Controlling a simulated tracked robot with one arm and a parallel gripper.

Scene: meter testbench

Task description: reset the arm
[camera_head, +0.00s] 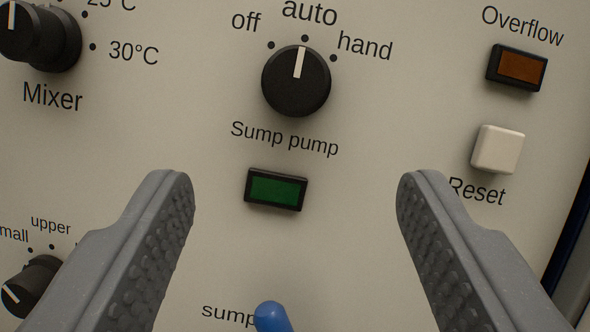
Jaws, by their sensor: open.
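My gripper (295,190) is in front of the panel with its two grey ribbed fingers wide apart. It is open and nothing is between the fingers except the view of the panel behind. The sump pump knob (296,80) is black, with its white mark pointing at "auto", and lies above the gap between the fingertips. A green rectangular lamp (276,189) sits below the "Sump pump" label, seen between the fingers.
A mixer knob (40,35) is at the upper left and another knob (32,285) at the lower left, partly behind the left finger. An orange overflow lamp (517,67) and white reset button (498,149) are at the right. A blue rounded part (271,317) shows at the bottom.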

